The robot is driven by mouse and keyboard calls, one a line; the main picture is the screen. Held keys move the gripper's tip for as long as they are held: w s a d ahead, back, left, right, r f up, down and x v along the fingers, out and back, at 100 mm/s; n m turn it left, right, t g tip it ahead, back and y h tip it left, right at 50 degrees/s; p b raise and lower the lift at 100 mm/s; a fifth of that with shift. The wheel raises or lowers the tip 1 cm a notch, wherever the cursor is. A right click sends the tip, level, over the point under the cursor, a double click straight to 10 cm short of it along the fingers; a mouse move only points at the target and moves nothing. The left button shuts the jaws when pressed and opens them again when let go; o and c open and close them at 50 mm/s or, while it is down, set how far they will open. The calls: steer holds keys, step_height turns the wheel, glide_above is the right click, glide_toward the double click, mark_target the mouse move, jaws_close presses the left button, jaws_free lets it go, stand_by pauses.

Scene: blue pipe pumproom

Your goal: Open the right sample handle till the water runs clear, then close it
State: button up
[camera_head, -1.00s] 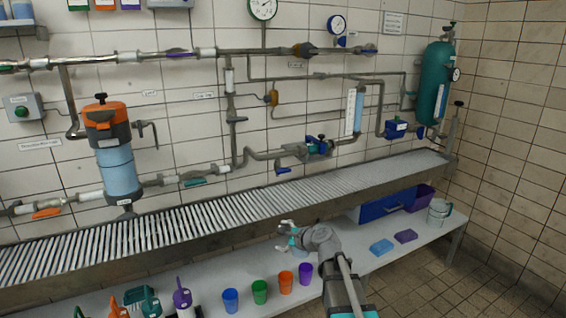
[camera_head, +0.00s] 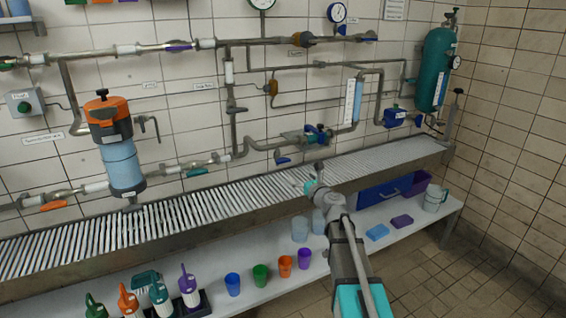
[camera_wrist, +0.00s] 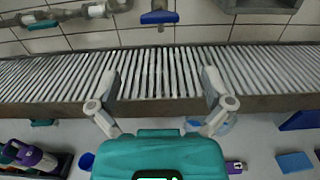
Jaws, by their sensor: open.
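Low on the wall pipework, a blue handle (camera_head: 283,161) hangs at the right, a teal handle (camera_head: 196,172) is left of it, and an orange handle (camera_head: 54,206) is at the far left. I cannot tell from labels which is the right sample handle. The blue handle (camera_wrist: 160,17) is at the top middle of the wrist view, the teal handle (camera_wrist: 42,25) at upper left. My gripper (camera_wrist: 161,85) is open and empty, its fingers spread over the slatted grate (camera_wrist: 60,80), below and short of the blue handle. In the head view my gripper (camera_head: 310,186) is at the grate's front edge. No running water is visible.
Several coloured cups (camera_head: 260,275) and clear beakers stand on the lower shelf, with bottles at its left. Blue and purple sponges (camera_head: 377,232) and a jug (camera_head: 436,198) are at right. The blue-banded filter (camera_head: 122,168) and pipes line the wall. The grate top is clear.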

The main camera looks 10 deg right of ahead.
mark_target(285, 162)
steer(key=shift+w, duration=0.15)
steer(key=x, duration=1.3)
steer(key=shift+w+a, duration=0.1)
steer(key=shift+w, duration=0.1)
steer(key=c, duration=0.9)
